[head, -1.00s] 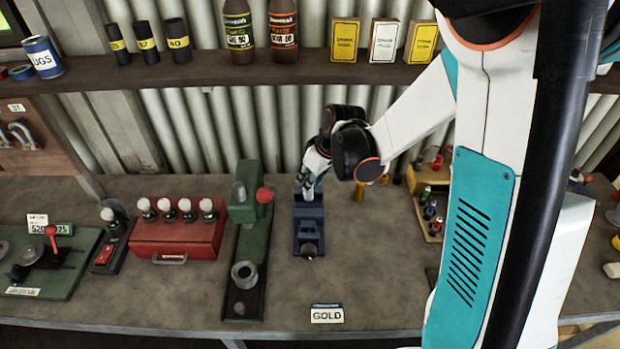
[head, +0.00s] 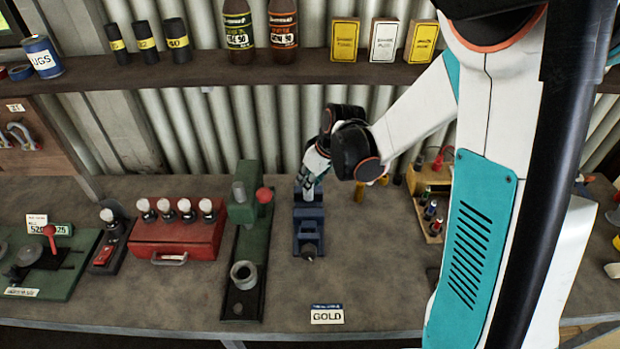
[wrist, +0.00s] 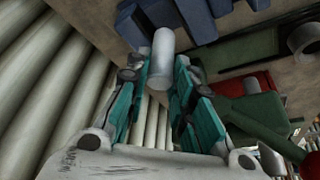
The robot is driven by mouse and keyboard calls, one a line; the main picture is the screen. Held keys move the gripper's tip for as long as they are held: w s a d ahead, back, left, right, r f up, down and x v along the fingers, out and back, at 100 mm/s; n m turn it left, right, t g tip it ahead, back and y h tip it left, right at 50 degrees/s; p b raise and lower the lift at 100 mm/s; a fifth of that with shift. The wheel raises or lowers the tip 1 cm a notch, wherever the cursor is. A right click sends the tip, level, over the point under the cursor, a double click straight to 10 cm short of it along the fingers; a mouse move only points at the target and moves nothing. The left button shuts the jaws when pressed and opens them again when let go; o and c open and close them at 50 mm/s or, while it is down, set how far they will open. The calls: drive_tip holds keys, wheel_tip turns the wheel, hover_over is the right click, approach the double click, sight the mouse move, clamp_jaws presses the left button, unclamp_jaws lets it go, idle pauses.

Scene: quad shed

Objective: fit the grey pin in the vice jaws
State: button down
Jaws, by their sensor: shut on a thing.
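The blue vice (head: 309,226) stands on the workbench at the middle of the head view. It also shows at the top of the wrist view (wrist: 185,18). My gripper (head: 312,186) is at the far end of the vice, pointing down at it. In the wrist view my gripper (wrist: 164,85) has its teal fingers shut on the grey pin (wrist: 162,58), whose length reaches out past the fingertips towards the vice. In the head view the pin is mostly hidden by the gripper. I cannot tell whether the pin is between the jaws or just above them.
A green press (head: 247,225) with a red knob stands close left of the vice. A red box (head: 180,240) with several white-topped knobs is further left. A wooden rack (head: 432,186) stands to the right.

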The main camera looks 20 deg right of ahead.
sight(310, 199)
drive_tip(key=shift+f+b, duration=2.3)
drive_tip(key=shift+f, duration=0.25)
idle(0.8)
idle(0.3)
drive_tip(key=c, duration=0.9)
unclamp_jaws()
drive_tip(key=shift+r, duration=0.15)
drive_tip(key=shift+r+p, duration=2.3)
drive_tip(key=shift+r, duration=1.05)
